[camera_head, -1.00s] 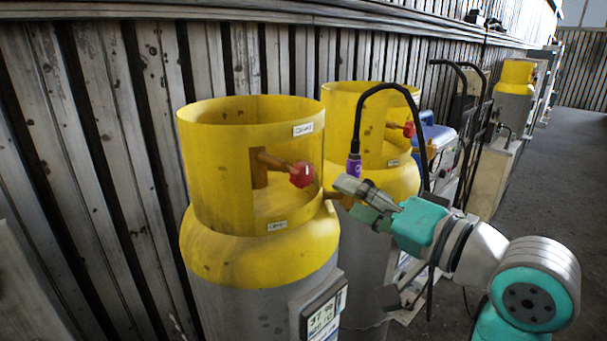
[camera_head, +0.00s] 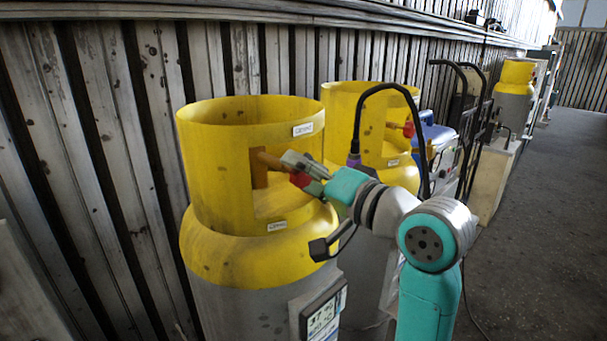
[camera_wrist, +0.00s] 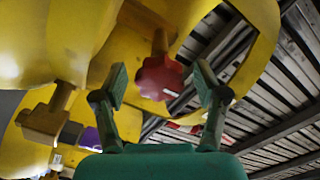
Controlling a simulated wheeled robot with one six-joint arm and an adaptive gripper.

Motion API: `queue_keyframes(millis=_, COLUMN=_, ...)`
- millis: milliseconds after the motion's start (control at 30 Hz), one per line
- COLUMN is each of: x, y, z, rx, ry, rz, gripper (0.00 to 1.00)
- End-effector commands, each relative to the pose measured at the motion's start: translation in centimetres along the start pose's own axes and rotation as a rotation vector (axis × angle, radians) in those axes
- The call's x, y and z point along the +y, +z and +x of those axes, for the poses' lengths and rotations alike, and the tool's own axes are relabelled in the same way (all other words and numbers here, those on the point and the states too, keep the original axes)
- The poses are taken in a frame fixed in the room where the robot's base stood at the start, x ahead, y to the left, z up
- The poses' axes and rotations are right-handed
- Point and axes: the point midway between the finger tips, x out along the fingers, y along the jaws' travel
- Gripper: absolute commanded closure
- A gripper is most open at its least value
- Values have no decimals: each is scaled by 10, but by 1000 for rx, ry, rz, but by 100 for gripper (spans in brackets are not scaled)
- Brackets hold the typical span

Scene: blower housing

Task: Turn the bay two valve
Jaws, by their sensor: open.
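The nearest gas cylinder (camera_head: 215,270) is grey with a yellow collar and shoulder. A red valve knob (camera_head: 299,179) on a brass stem shows in the collar's opening, partly hidden by my gripper (camera_head: 299,170). In the wrist view the red lobed knob (camera_wrist: 160,77) lies between and beyond the two spread fingers of my gripper (camera_wrist: 162,85). The fingers are open, one on each side of the knob; I cannot tell whether either touches it. The labels on the collar are too small to read, so I cannot tell which bay this is.
A second yellow-collared cylinder (camera_head: 372,120) stands just behind, with a black hose (camera_head: 389,88) and purple fitting (camera_head: 354,160) beside it. A display panel (camera_head: 323,315) is on the near cylinder's front. A hand truck (camera_head: 470,130) stands farther back. Open floor (camera_head: 540,230) lies at right.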

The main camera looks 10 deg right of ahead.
Motion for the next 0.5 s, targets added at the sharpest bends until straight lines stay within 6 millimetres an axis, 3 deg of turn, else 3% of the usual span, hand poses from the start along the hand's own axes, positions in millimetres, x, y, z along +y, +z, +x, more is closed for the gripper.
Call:
queue_keyframes(millis=267, x=0, y=0, z=1, rx=0, ry=0, rz=0, gripper=28)
queue_keyframes(millis=500, x=0, y=0, z=1, rx=0, ry=0, rz=0, gripper=85)
